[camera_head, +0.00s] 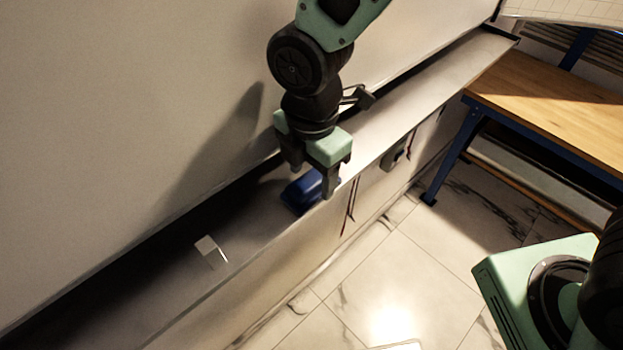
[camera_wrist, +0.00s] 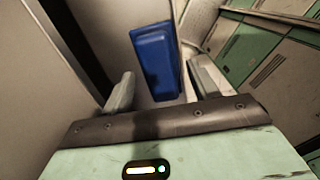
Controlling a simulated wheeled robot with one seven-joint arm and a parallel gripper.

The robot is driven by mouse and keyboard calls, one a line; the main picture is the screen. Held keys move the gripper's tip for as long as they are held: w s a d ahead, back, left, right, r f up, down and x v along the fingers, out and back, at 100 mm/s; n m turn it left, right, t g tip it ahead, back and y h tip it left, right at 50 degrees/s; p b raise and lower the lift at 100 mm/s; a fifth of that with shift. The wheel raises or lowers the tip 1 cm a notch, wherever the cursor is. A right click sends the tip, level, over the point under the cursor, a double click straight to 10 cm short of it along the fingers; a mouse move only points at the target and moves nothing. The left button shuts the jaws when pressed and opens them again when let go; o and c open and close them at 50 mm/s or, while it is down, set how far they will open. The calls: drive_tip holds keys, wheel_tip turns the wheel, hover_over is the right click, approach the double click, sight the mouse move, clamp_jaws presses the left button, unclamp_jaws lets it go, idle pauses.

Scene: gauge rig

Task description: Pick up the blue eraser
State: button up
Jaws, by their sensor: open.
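The blue eraser (camera_head: 300,194) lies on the narrow grey ledge (camera_head: 262,225) in the head view, near the ledge's front edge. My gripper (camera_head: 312,185) is over it, pointing down, and partly hides it. In the wrist view the blue eraser (camera_wrist: 157,62) shows beyond and between the two fingertips of my gripper (camera_wrist: 160,88). The fingers are apart and nothing is held. I cannot tell how far the fingertips are above the ledge.
A small white block (camera_head: 210,251) stands on the ledge to the lower left. The wall (camera_head: 130,110) rises behind the ledge. A wooden-topped table (camera_head: 560,100) with blue legs is at the right.

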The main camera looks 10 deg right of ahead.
sight(316, 182)
drive_tip(key=c, duration=1.1)
drive_tip(key=shift+r, duration=0.1)
drive_tip(key=shift+r+b, duration=0.35)
drive_tip(key=shift+r, duration=0.1)
drive_tip(key=shift+s+d+r+b, duration=0.2)
drive_tip(key=shift+r+b, duration=0.15)
drive_tip(key=shift+r, duration=0.2)
drive_tip(key=shift+s+d+r+b, duration=0.1)
drive_tip(key=shift+s+r+b, duration=0.1)
drive_tip(key=shift+r+b, duration=0.25)
drive_tip(key=shift+s+d+r+b, duration=0.1)
drive_tip(key=shift+s+d+b, duration=1.3)
drive_tip(key=shift+s, duration=0.95)
drive_tip(key=shift+s+d+b, duration=1)
drive_tip(key=shift+s+d, duration=0.75)
drive_tip(key=shift+s, duration=0.6)
drive_tip(key=shift+s+d+r+b, duration=0.1)
drive_tip(key=shift+s+d+b, duration=1.3)
drive_tip(key=shift+s, duration=0.95)
drive_tip(key=shift+o, duration=0.7)
drive_tip(key=shift+d, duration=0.2)
